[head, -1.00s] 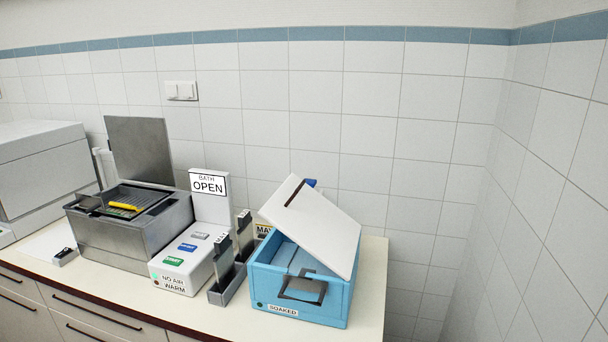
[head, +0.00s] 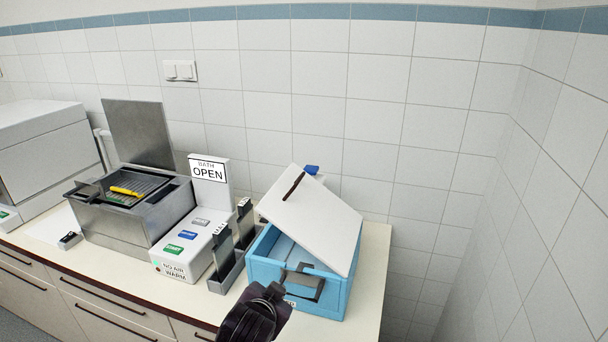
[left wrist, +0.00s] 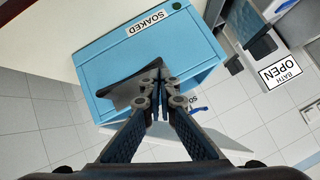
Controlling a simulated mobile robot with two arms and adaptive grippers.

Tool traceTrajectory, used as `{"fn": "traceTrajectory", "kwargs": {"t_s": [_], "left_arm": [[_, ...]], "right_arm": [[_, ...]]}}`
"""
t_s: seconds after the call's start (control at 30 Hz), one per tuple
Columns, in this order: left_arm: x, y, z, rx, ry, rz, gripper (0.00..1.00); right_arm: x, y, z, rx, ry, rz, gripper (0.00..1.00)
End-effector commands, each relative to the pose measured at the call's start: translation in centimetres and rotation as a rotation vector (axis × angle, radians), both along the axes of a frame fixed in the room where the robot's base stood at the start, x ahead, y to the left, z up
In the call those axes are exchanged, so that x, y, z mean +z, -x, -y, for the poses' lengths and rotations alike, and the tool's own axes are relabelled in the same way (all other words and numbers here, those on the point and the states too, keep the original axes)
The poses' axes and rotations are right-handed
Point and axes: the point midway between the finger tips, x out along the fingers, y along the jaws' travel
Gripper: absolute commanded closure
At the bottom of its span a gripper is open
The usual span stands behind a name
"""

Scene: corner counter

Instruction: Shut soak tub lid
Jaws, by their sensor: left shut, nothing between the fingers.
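The soak tub (head: 339,301) is a blue box at the right end of the counter; it also shows upside down in the left wrist view (left wrist: 98,72). Its white lid (head: 312,220) is open, tilted up at a slant, with a dark strip near its upper edge. A dark grey handle or basket piece (head: 304,283) shows at the tub's front. My left gripper (head: 279,290) is in front of the tub, low at its front side, shut and empty. In the left wrist view its closed fingertips (left wrist: 159,68) overlap the tub front and the dark piece. My right gripper is not in view.
Left of the tub stand a grey rack with upright dark plates (head: 224,262), a white control box (head: 188,250) with coloured buttons and an OPEN sign, and a metal bath (head: 130,232) with its lid raised. A tiled wall closes the right side.

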Motion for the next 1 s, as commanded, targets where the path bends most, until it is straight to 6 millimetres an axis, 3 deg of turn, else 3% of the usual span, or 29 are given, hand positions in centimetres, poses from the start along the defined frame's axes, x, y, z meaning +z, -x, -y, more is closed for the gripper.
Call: {"fn": "traceTrajectory", "kwargs": {"t_s": [0.03,0.2,0.4,0.5,0.6,0.77,1.0], "left_arm": [[2.9,-1.3,0.9,-0.018,-0.015,0.053,1.00],[12.9,-4.5,3.8,-0.076,-0.091,0.238,1.00],[21.6,-6.7,6.8,-0.124,-0.187,0.415,1.00],[23.6,-7.0,7.4,-0.134,-0.211,0.455,1.00],[24.3,-7.3,7.7,-0.136,-0.221,0.469,1.00],[24.2,-8.8,7.9,-0.136,-0.223,0.467,1.00],[23.6,-12.5,8.3,-0.136,-0.222,0.466,1.00]], "right_arm": [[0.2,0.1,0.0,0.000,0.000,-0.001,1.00],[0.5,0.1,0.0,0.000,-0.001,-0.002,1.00],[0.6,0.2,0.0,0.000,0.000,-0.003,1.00],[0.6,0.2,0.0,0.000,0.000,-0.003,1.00],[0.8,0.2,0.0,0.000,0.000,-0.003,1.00],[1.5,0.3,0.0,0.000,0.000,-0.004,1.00],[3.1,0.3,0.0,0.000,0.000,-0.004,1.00]]}}
